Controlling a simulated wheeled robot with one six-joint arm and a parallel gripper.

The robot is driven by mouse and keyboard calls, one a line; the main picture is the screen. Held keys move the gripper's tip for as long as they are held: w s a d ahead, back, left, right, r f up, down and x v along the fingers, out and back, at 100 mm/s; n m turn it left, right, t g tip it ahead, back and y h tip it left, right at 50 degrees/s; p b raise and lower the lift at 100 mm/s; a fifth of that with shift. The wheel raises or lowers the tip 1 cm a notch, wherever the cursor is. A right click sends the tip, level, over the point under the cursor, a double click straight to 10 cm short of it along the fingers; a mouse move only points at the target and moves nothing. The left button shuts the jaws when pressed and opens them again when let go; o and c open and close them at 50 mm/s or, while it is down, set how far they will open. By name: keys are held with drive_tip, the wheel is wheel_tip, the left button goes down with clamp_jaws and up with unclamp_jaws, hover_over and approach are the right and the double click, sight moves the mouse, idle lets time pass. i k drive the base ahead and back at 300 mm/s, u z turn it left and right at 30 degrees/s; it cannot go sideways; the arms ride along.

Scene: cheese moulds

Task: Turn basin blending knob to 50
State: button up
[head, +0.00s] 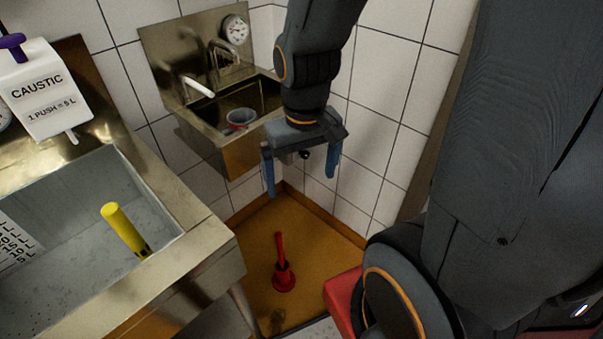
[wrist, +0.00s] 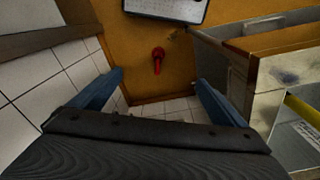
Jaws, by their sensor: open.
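The steel wall basin (head: 240,155) stands at the back in the head view, with a tap and a lever arm above it. A round white dial (head: 235,29) sits on its splashback at upper right. The dial's numbers and pointer are too small to read. My gripper (head: 300,180) hangs in front and to the right of the basin, fingers pointing down. Its two blue fingers are wide apart with nothing between them. In the wrist view my gripper (wrist: 159,86) is also open and empty. The dial does not show in the wrist view.
A red plunger (head: 283,275) stands on the orange floor below my gripper. A large steel sink (head: 215,245) is at left, holding a yellow tube (head: 124,228). A white caustic dispenser (head: 45,90) hangs above it. A tiled wall is close at right.

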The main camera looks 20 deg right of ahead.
sight(304, 153)
drive_tip(key=u, duration=0.9)
drive_tip(key=k, duration=0.3)
drive_tip(key=z, duration=2.4)
drive_tip(key=k, duration=0.35)
drive_tip(key=u, duration=1.05)
